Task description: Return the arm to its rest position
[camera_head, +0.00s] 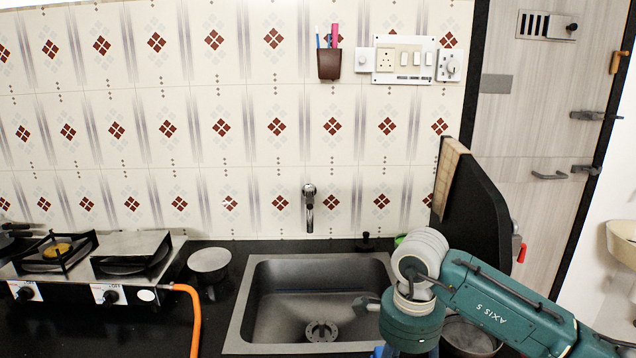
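My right arm (500,300), teal with pale grey joints, comes in from the lower right. Its wrist (411,322) points down beside the right edge of the sink (243,318). Its gripper fingers are not visible, so I cannot see whether it holds anything. A small grey part shows left of the wrist over the sink; I cannot tell what it is. My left arm and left gripper are not in view.
A two-burner stove (90,262) with an orange hose (195,325) stands at the left. A bowl (208,261) sits between stove and sink. A tap (309,205) is above the sink. A dark upright panel (482,205) and a round vessel (470,337) are near my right arm.

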